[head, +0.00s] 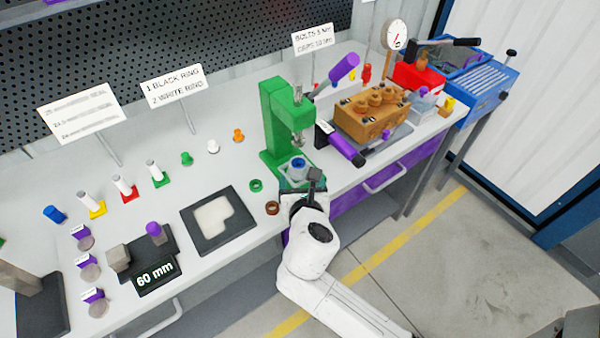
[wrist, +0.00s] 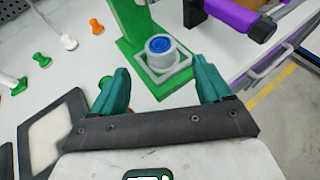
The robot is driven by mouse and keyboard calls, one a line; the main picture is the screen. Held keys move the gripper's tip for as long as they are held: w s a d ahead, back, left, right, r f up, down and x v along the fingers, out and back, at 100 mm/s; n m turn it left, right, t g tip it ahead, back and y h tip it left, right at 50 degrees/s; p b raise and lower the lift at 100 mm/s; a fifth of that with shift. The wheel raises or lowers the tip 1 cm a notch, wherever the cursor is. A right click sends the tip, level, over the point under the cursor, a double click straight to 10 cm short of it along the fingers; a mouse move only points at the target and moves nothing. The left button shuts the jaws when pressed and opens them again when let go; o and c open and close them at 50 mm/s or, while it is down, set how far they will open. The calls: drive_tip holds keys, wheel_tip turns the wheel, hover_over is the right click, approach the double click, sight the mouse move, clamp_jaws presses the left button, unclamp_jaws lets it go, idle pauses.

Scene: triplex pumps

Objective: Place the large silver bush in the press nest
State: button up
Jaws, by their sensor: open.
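A silver cylindrical piece with a blue top, which looks like the large silver bush (wrist: 163,60), stands upright in the square, pale-rimmed press nest (wrist: 178,72). The nest is on the base of the green press (head: 272,120), below its ram (head: 298,138). In the head view the bush (head: 297,173) shows just past my gripper. My gripper (head: 304,188) is open and empty at the near side of the nest. In the wrist view its two teal fingers (wrist: 163,80) are spread wide, with the bush beyond and between their tips, apart from both.
A purple-handled lever (head: 345,68) and a purple cylinder (head: 345,148) are right of the press. Green (head: 256,185) and brown (head: 272,208) rings and a black tray (head: 238,238) lie to the left.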

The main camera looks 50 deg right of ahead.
drive_tip(key=s+a+f+m+g+y, duration=0.2)
drive_tip(key=s+m, duration=0.4)
drive_tip(key=m, duration=0.3)
drive_tip(key=s+a+f+m+g+y, duration=0.3)
drive_tip(key=s+f+m+y, duration=0.1)
drive_tip(key=s+m, duration=0.3)
drive_tip(key=s+a+f+m+g+y, duration=0.3)
drive_tip(key=s+m, duration=0.3)
drive_tip(key=m, duration=0.5)
drive_tip(key=shift+s+f, duration=0.3)
drive_tip(key=shift+f, duration=0.05)
